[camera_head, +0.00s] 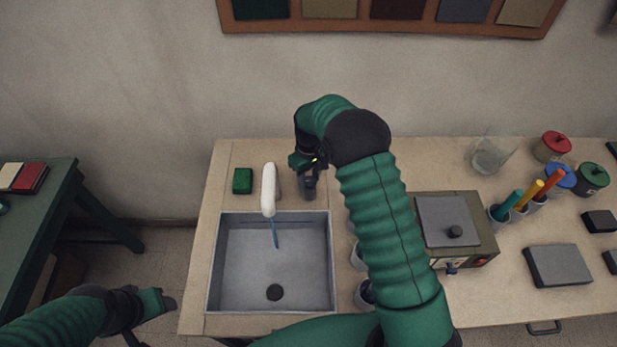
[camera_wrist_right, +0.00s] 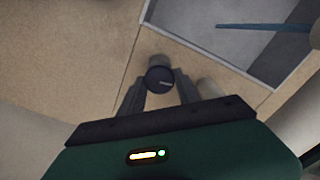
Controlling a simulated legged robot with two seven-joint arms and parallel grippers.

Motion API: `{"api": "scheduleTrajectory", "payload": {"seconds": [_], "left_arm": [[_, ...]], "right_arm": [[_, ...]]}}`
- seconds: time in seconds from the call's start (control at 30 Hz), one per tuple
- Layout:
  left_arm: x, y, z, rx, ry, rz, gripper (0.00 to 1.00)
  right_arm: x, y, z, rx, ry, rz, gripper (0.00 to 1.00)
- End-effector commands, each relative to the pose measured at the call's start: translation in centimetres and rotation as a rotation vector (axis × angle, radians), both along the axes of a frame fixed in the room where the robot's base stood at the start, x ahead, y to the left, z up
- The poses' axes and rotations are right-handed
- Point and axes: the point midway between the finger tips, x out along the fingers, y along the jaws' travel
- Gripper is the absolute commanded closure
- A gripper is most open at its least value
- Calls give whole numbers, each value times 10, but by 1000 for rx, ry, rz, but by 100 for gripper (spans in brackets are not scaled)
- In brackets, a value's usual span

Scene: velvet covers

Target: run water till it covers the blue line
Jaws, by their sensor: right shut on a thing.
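The stream also shows in the right wrist view (camera_wrist_right: 265,27). No water level stands out in the sink, and I cannot make out a blue line for certain. My right gripper (camera_head: 310,180) is shut on a dark round knob (camera_wrist_right: 159,79) with a pale mark, right of the spout. My left gripper (camera_head: 165,301) is low at the left, away from the sink.
A green block (camera_head: 242,181) lies left of the spout. Several cups stand right of the sink, partly behind my right arm. A hotplate-like box (camera_head: 450,222), a clear beaker (camera_head: 490,158), jars and markers are farther right. A green table (camera_head: 45,230) stands at the left.

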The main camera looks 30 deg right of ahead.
Motion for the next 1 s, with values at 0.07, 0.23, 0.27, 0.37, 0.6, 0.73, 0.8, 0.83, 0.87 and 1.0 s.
{"api": "scheduleTrajectory", "payload": {"seconds": [0.07, 0.23, 0.27, 0.37, 0.6, 0.73, 0.8, 0.83, 0.87, 1.0], "left_arm": [[0, 0, 0, 0, 0, 0, 43], [0, 0, 0, 0, 0, 0, 43], [0, 0, 0, 0, 0, 0, 43], [0, 0, 0, 0, 0, 0, 43], [0, 0, -2, 0, 0, 0, 43], [0, 0, -7, 0, 0, 0, 43], [0, 0, -10, 0, 0, 0, 43], [0, 0, -11, 0, 0, 0, 43], [0, 0, -12, 0, 0, 0, 43], [0, 0, -15, 0, 0, 0, 43]], "right_arm": [[-2, -1, -1, -1, 5, 0, 57], [-1, -1, -1, -1, 3, 1, 39], [-1, -1, -1, -1, 3, 1, 39], [-1, 0, -1, -1, 3, 1, 39], [1, 0, 9, -1, -2, 2, 39], [1, -1, 36, -1, -4, 2, 39], [1, -1, 57, -1, -5, 1, 39], [1, -1, 66, 0, -5, 1, 39], [2, -1, 76, 0, -5, 1, 39], [2, -2, 117, -1, -4, 1, 39]]}}
